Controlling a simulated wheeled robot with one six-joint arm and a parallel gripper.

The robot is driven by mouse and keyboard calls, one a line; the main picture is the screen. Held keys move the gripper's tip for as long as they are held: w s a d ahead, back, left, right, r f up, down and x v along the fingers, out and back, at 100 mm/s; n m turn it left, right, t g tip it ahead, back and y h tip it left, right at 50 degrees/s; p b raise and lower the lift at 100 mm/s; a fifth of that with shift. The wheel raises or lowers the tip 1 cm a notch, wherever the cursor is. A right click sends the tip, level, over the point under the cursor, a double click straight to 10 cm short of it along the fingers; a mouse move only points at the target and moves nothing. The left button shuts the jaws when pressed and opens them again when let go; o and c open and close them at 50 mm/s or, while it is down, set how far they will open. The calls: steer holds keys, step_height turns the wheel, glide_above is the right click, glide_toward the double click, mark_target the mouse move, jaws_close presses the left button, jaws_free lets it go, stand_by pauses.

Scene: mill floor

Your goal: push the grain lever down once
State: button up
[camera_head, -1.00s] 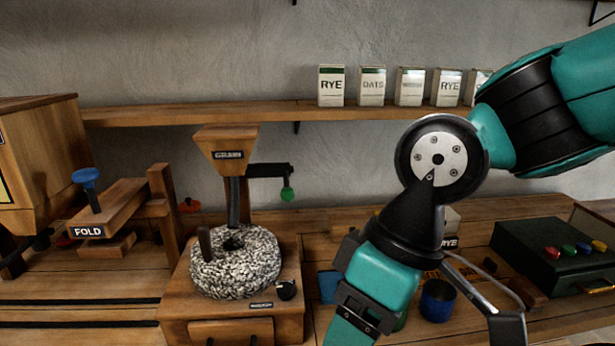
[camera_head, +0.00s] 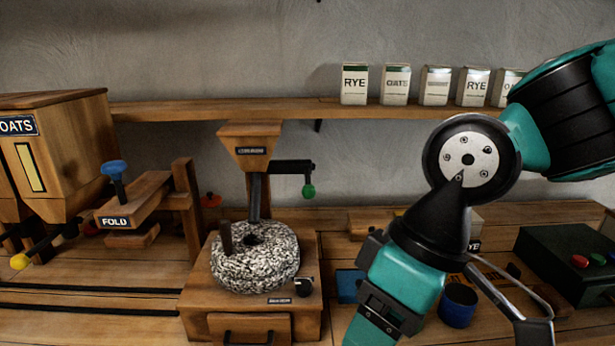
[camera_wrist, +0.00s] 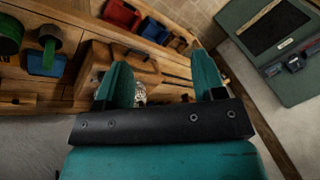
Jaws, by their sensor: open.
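The grain lever is a dark arm with a green knob (camera_head: 308,191). It sticks out level to the right of the wooden hopper labelled GRAIN (camera_head: 250,140), with its knob hanging below the arm's end. Under the hopper is a speckled millstone (camera_head: 255,258) on a wooden base with a drawer. In the head view my wrist is right of the mill, low in front of the bench; the fingertips are out of frame. The lever cannot be made out in the wrist view.
A FOLD press with a blue knob (camera_head: 113,168) and an OATS bin (camera_head: 55,150) stand left. A shelf (camera_head: 220,110) with several labelled tins runs above. A blue cup (camera_head: 457,304) and a dark button box (camera_head: 565,262) are at right.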

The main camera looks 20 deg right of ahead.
jaws_close()
stand_by(1.8)
